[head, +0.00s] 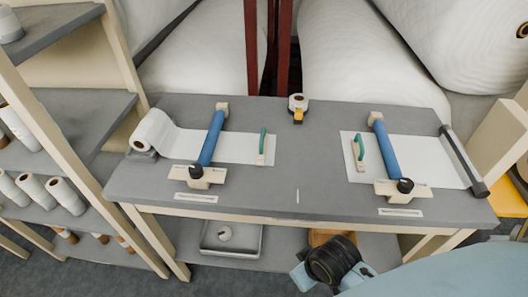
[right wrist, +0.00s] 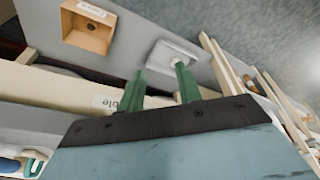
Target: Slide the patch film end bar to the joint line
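On the grey table (head: 297,155), a left white film sheet (head: 235,148) runs from a white roll (head: 155,132) under a blue bar (head: 212,138). A cream end bar with a green handle (head: 263,140) lies at its right end. A right white sheet (head: 415,155) has a similar green-handled bar (head: 358,147) at its left end and a blue bar (head: 385,150) across it. I cannot tell which is the patch film. A short white mark (head: 297,196) lies between them. My right gripper (right wrist: 160,86) is open and empty, below the table front. My left gripper is out of view.
A tape dispenser (head: 298,108) stands at the table's back middle. A dark bar (head: 463,160) lies at the right edge. A tray (head: 231,238) and a wooden box (head: 325,236) sit on the lower shelf. A shelf rack (head: 85,105) stands left.

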